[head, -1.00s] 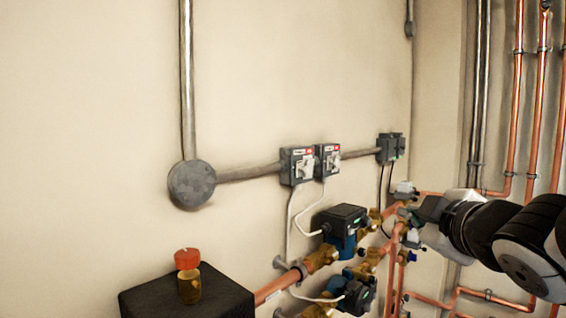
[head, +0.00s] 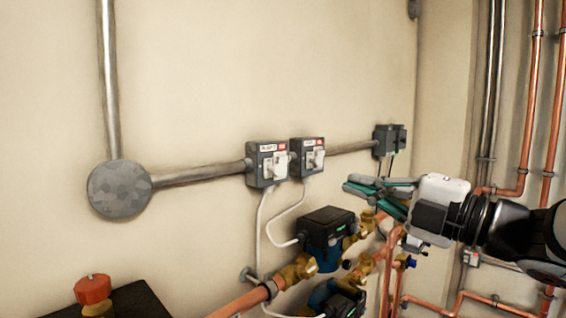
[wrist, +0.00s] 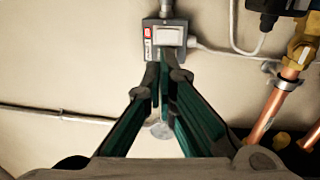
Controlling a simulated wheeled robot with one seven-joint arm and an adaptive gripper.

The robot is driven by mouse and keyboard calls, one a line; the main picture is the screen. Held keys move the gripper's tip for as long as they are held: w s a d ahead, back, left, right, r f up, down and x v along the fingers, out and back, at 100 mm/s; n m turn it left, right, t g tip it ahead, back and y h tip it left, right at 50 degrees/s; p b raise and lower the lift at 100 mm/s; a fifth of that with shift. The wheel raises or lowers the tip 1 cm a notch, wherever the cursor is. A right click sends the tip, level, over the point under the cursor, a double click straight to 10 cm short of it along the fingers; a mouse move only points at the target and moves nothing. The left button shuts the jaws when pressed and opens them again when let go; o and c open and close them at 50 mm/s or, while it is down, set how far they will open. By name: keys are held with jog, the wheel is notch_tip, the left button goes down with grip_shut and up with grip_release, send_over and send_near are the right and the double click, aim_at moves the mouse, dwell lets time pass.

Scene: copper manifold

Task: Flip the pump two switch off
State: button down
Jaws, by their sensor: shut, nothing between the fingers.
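Two grey switch boxes sit side by side on the wall in the head view, a left box (head: 267,164) and a right box (head: 308,157). Each has a pale switch lever and a small red mark. Their labels are too small to read surely, so I cannot tell which is pump two. My gripper (head: 350,186) is shut and empty, right of and a little below the right box, pointing left. In the wrist view, one switch box (wrist: 166,34) lies just beyond the closed fingertips (wrist: 160,65); contact is not visible.
A dark double box (head: 389,140) is on the wall above my gripper. Below are a pump (head: 327,226), brass valves (head: 299,269) and copper pipes. White cables hang from the switch boxes. A red-capped fitting (head: 93,289) is at lower left. The wall above is clear.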

aim_at(285, 159)
jog(key=p+x, duration=0.1)
jog(key=x, duration=1.3)
jog(key=shift+a, duration=0.1)
jog(key=shift+w+a+r, duration=0.1)
jog(key=shift+w+a, duration=0.1)
jog(key=shift+w, duration=0.05)
jog(key=shift+s+d, duration=0.1)
dwell(0.3)
